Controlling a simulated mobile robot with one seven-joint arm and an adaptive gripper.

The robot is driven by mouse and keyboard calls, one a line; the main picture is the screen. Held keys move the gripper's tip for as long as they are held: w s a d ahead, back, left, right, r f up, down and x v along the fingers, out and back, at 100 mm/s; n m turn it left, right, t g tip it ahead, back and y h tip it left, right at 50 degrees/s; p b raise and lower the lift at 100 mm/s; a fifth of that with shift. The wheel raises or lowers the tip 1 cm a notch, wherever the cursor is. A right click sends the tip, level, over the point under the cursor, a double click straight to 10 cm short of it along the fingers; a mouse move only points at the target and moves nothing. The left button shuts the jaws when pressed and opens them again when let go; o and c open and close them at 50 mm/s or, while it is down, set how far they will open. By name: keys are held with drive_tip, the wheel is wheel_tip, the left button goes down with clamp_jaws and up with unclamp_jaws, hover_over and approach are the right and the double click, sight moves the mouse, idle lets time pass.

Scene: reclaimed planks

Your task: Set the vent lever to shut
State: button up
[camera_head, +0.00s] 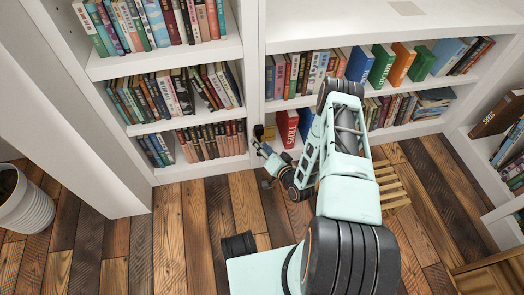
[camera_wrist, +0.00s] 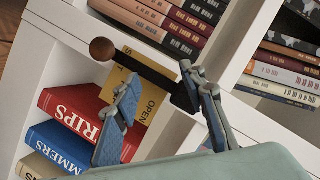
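The vent lever (camera_wrist: 150,68) is a black bar with a brown ball knob (camera_wrist: 103,48) at its upper-left end in the wrist view. Its other end is a black block beside the right finger. In the head view my gripper (camera_head: 262,149) is at the white bookcase's upright, just below the small dark lever (camera_head: 259,132).
The white bookcase (camera_head: 257,60) holds rows of books on both sides of the upright. A red book (camera_head: 287,128) stands close to the right of my gripper. A white ribbed pot (camera_head: 25,205) is at far left. The plank floor (camera_head: 175,240) is largely clear at left.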

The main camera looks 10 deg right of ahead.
drive_tip(key=shift+d+r, duration=0.1)
drive_tip(key=shift+r, duration=0.75)
